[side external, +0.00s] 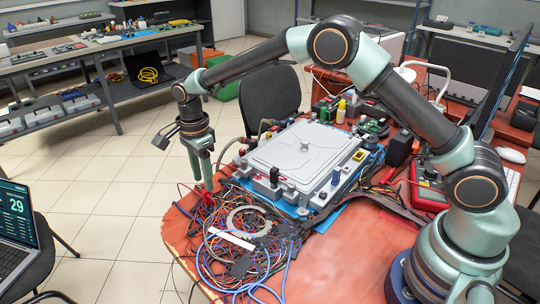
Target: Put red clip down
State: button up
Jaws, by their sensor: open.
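My gripper (204,184) points down at the left edge of the red table, beside the tangle of wires. It is open; the gap between its fingers is hard to make out at this size. A small red piece, perhaps the red clip (208,200), shows just below the fingertips among red wires. I cannot tell whether it touches the fingers. Coolant hoses seem to run at the left side of the grey lidded housing (300,150), partly hidden by its fittings.
Tangled wires (215,262) with a pale ring and a white strip cover the front left of the red table (335,268). The housing stands on a blue mat (326,217). Bottles, a circuit board and a red meter (428,190) stand behind and right. The front middle is bare.

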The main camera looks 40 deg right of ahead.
jog(key=s+d+r+n+t, duration=0.1)
jog(key=s+d+r+n, duration=0.1)
jog(key=r, duration=0.5)
jog(key=s+d+r+n, duration=0.2)
jog(key=d+r, duration=0.1)
jog(key=r, duration=0.5)
jog(key=s+d+r+n+t, duration=0.1)
jog(key=s+d+n+t, duration=0.1)
jog(key=s+d+n, duration=0.3)
jog(key=s+d+r+n+t, duration=0.1)
jog(key=s+d+n+t, duration=0.1)
jog(key=s+d+n, duration=0.4)
jog(key=s+n, duration=0.3)
jog(key=s, duration=0.4)
jog(key=shift+s+r+t, duration=0.2)
jog(key=shift+s+t, duration=0.05)
jog(key=shift+t, duration=0.05)
jog(key=shift+o, duration=0.6)
